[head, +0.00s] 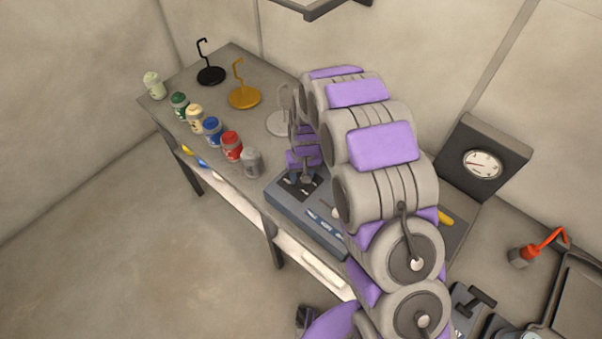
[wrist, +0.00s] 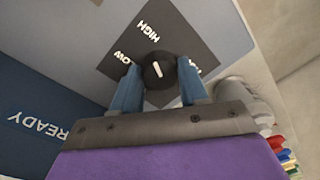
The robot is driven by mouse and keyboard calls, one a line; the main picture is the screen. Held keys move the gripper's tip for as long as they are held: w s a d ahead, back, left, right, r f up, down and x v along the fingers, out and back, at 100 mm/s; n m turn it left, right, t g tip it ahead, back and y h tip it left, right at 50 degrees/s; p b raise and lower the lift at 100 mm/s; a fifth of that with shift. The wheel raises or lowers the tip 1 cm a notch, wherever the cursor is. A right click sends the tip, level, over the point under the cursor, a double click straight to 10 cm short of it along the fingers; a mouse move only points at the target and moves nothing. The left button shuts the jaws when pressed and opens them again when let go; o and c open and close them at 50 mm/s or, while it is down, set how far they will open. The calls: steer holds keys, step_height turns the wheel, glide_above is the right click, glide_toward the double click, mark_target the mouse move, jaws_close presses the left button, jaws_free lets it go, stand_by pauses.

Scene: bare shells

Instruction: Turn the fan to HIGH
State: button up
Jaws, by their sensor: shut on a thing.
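In the wrist view a round black knob (wrist: 153,76) with a short white pointer mark sits on a dark square plate (wrist: 186,42) of the fan's control panel. White HIGH lettering lies above the knob and LOW lettering to its upper left. A third label at right is partly hidden by a finger. The mark runs nearly up and down the picture; which end points cannot be told. My gripper (wrist: 160,78) is shut on the knob, one blue finger on each side. In the head view my gripper (head: 304,178) reaches down onto the blue-grey control panel (head: 277,199), hiding the knob.
Several paint jars, including a red one (head: 231,145), line the bench's left edge. Black (head: 210,76), yellow (head: 243,97) and grey (head: 280,124) hook stands are behind. A gauge box (head: 482,164) stands at right. A blue READY panel (wrist: 38,122) shows in the wrist view.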

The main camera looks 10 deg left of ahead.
steer(key=shift+w+r+m, duration=0.1)
steer(key=shift+w+m, duration=0.1)
steer(key=shift+m, duration=0.4)
steer(key=o, duration=1.1)
steer(key=shift+a, duration=0.15)
steer(key=shift+c, duration=0.2)
steer(key=shift+s, duration=0.1)
steer(key=shift+r, duration=0.45)
step_height(320, 180, up, 16)
steer(key=d, duration=0.1)
steer(key=shift+w+p, duration=0.25)
steer(key=shift+p, duration=0.1)
steer(key=shift+r, duration=0.1)
